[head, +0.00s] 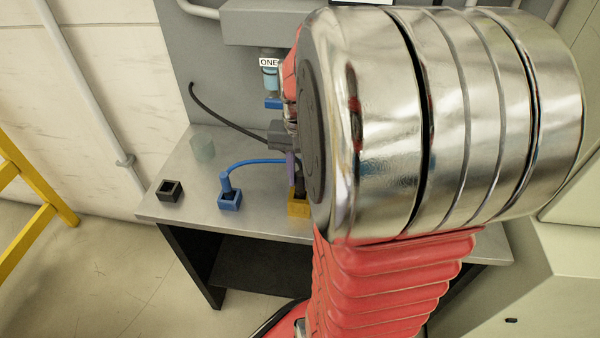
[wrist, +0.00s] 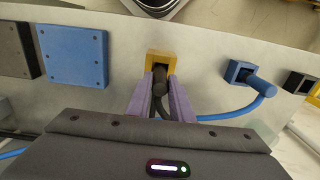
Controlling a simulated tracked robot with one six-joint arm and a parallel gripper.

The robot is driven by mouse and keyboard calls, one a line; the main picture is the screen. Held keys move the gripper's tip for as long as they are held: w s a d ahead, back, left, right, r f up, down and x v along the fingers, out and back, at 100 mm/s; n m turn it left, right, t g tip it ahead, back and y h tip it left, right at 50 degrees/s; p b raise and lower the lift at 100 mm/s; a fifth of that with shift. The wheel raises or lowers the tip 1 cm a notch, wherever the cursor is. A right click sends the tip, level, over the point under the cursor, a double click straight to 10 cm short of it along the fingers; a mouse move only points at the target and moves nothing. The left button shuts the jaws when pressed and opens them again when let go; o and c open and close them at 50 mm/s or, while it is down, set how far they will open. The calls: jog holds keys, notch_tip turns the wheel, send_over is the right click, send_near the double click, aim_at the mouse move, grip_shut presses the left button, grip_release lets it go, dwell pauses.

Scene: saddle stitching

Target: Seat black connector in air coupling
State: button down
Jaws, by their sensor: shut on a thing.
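My gripper (wrist: 162,92) is shut on the black connector (wrist: 159,78), with a purple finger on each side. In the wrist view the connector's end overlaps the yellow square holder (wrist: 161,56); I cannot tell if it is in it or just above it. In the head view the connector (head: 299,184) stands roughly upright at the yellow holder (head: 298,208), partly hidden by my wrist. Its black cable (head: 228,120) arcs up to the grey panel at the left. I cannot tell which part is the air coupling.
A blue holder (head: 229,200) has a blue connector in it, with a blue cable running behind my gripper. An empty black holder (head: 170,191) is near the bench's left edge. A clear cup (head: 203,148) stands behind. Blue (wrist: 72,55) and dark (wrist: 15,50) plates show in the wrist view.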

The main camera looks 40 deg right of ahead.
jog(key=c, duration=1.6)
grip_release()
jog(key=shift+f, duration=0.1)
jog(key=shift+o, duration=0.2)
notch_tip(320, 180, up, 12)
jog(key=s+a+n+t, duration=0.1)
jog(key=a+n+t, duration=0.1)
jog(key=a, duration=0.5)
jog(key=s+a+f+n+t, duration=0.1)
jog(key=a+n, duration=0.4)
jog(key=a, duration=0.3)
jog(key=s+a+f+n+t, duration=0.1)
jog(key=s+a+n+t, duration=0.1)
jog(key=a, duration=0.5)
jog(key=shift+a+f+n+t, duration=0.15)
jog(key=shift+a+n+t, duration=0.15)
jog(key=shift+n, duration=0.4)
